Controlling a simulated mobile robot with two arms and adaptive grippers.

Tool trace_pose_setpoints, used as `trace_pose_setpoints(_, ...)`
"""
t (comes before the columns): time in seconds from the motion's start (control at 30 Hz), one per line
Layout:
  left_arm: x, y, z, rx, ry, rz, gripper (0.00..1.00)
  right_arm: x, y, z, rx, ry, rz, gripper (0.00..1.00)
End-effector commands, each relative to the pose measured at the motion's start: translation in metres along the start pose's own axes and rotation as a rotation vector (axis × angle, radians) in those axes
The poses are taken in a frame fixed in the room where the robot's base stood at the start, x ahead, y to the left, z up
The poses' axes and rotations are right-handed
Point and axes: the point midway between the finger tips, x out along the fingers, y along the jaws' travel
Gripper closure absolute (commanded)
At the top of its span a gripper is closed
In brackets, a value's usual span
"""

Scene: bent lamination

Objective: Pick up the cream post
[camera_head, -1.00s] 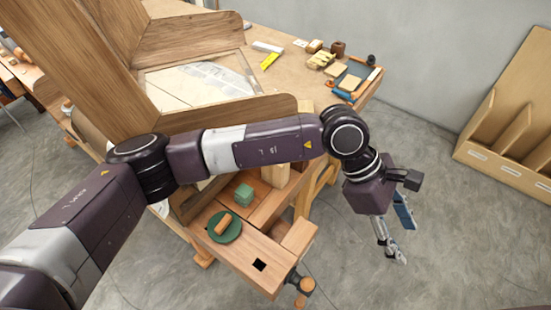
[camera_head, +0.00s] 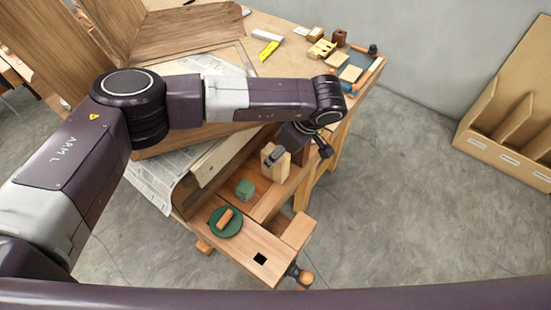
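The cream post (camera_head: 268,158) is a pale upright block standing on the wooden bench behind the green cube (camera_head: 245,190). My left arm reaches across from the left and bends down at its wrist. My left gripper (camera_head: 275,158) is at the upper part of the post, with its fingers over or beside it. I cannot tell whether the fingers touch the post or how far apart they are. The arm and gripper hide part of the post's right side and top. My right gripper is not in view.
A green disc (camera_head: 226,222) with an orange-brown cylinder (camera_head: 225,218) lies on the bench front. A curved wooden panel (camera_head: 195,35) and a pale sheet (camera_head: 160,172) lie left of the post. Small blocks and a tray (camera_head: 369,74) sit at the back.

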Motion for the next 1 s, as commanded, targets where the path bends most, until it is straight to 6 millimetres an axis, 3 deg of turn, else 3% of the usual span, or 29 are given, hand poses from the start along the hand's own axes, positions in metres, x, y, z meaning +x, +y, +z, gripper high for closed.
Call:
trace_pose_setpoints(0.03, 0.003, -0.002, -0.001, 0.001, -0.001, -0.005, 0.49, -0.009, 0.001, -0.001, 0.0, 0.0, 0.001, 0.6)
trace_pose_setpoints(0.2, 0.022, -0.001, 0.0, -0.001, -0.002, -0.002, 0.49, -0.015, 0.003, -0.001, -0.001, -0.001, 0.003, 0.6)
trace_pose_setpoints(0.47, 0.025, -0.001, 0.001, 0.0, -0.001, 0.0, 0.5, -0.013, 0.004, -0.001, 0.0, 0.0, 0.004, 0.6)
trace_pose_setpoints(0.9, 0.024, -0.001, 0.001, 0.0, -0.002, 0.0, 0.99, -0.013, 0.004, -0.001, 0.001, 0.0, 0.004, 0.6)
trace_pose_setpoints(1.0, 0.024, 0.0, 0.001, 0.0, -0.001, 0.001, 1.0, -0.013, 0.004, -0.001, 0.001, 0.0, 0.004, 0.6)
